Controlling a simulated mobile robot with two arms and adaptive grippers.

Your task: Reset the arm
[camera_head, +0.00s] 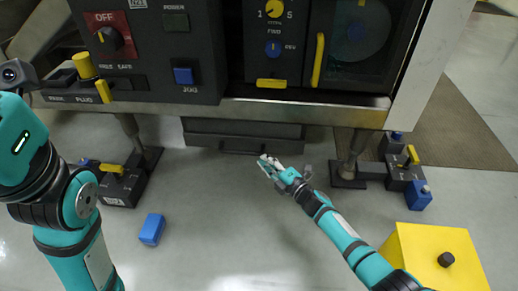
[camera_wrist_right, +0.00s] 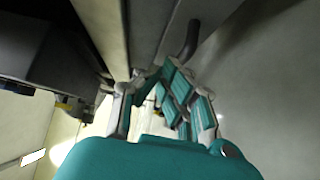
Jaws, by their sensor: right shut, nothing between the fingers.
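My right arm reaches in from the lower right in the head view. Its gripper (camera_head: 267,163) is in front of the dark drawer-like unit under the machine. It is shut and holds nothing. In the right wrist view the gripper (camera_wrist_right: 165,95) shows its teal and grey finger links close up, with a dark bar and pale panels beyond. My left arm (camera_head: 75,205) stands bent at the left edge of the head view; its fingers are not visible.
The dark machine panel (camera_head: 150,45) fills the top, above a metal front edge (camera_head: 300,110). The low drawer unit (camera_head: 243,135) sits between two machine legs. A blue block (camera_head: 152,229) lies on the floor; a yellow box (camera_head: 430,255) stands lower right.

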